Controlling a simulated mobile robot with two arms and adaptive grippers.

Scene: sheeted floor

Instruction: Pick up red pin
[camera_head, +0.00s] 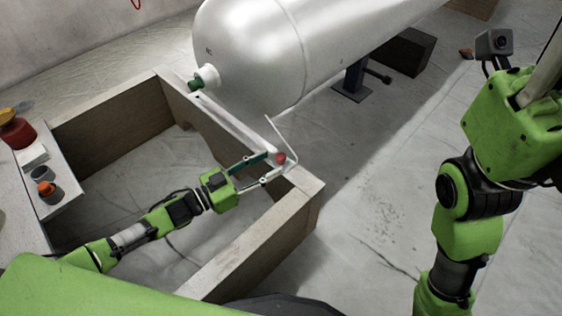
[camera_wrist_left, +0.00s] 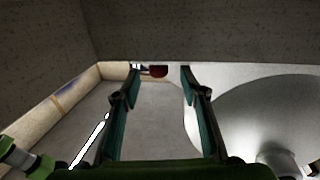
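The red pin (camera_head: 281,158) stands at the corner of the wooden frame, by a thin bent white strip. In the left wrist view the red pin (camera_wrist_left: 158,71) shows as a small dark red shape near the top middle. My left gripper (camera_head: 269,168) reaches toward it from the left, its two fingers apart. In the left wrist view my left gripper (camera_wrist_left: 160,72) has its fingertips on either side of the pin, with visible gaps. I cannot tell whether the pin is fully between them in depth. My right arm stands at the right; its gripper is out of view.
A large silver tank (camera_head: 265,50) lies beyond the wooden frame (camera_head: 240,250). A small table (camera_head: 65,197) at the left holds a red container (camera_head: 17,130) and an orange-topped item (camera_head: 46,188). A black box (camera_head: 403,52) sits at the back. The sheeted floor at centre right is clear.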

